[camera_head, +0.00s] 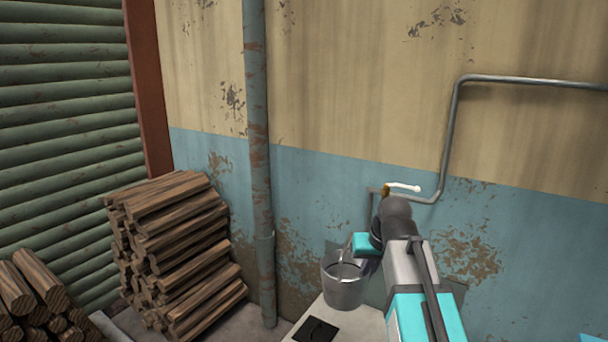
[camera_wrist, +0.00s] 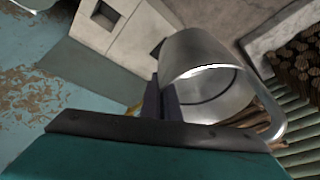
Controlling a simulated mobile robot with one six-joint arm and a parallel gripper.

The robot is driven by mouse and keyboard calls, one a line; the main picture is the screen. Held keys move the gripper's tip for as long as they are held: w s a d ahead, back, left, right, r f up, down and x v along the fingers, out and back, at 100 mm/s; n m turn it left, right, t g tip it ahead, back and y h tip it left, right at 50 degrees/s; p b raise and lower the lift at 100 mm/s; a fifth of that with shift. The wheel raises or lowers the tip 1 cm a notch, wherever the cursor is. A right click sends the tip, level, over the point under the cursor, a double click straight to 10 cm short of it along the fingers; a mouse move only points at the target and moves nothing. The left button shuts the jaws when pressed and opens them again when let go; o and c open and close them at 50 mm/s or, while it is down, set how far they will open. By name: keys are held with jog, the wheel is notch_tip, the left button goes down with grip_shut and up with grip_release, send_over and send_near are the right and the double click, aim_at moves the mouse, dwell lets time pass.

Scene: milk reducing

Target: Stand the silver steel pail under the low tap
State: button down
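I cannot tell whether the pail touches the block. A brass tap (camera_head: 386,190) with a white lever is on the wall, above and right of the pail; my arm partly hides it.
The pale block (camera_head: 365,322) has a dark square on top (camera_head: 316,330). A vertical rusty pipe (camera_head: 258,150) stands left of the pail. Stacked firewood (camera_head: 180,250) is further left. A grey pipe (camera_head: 452,140) runs along the wall to the tap.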

jog(key=s+f, duration=0.5)
jog(key=f, duration=0.1)
jog(key=shift+s+f, duration=0.2)
jog(key=shift+f, duration=0.1)
dwell(0.7)
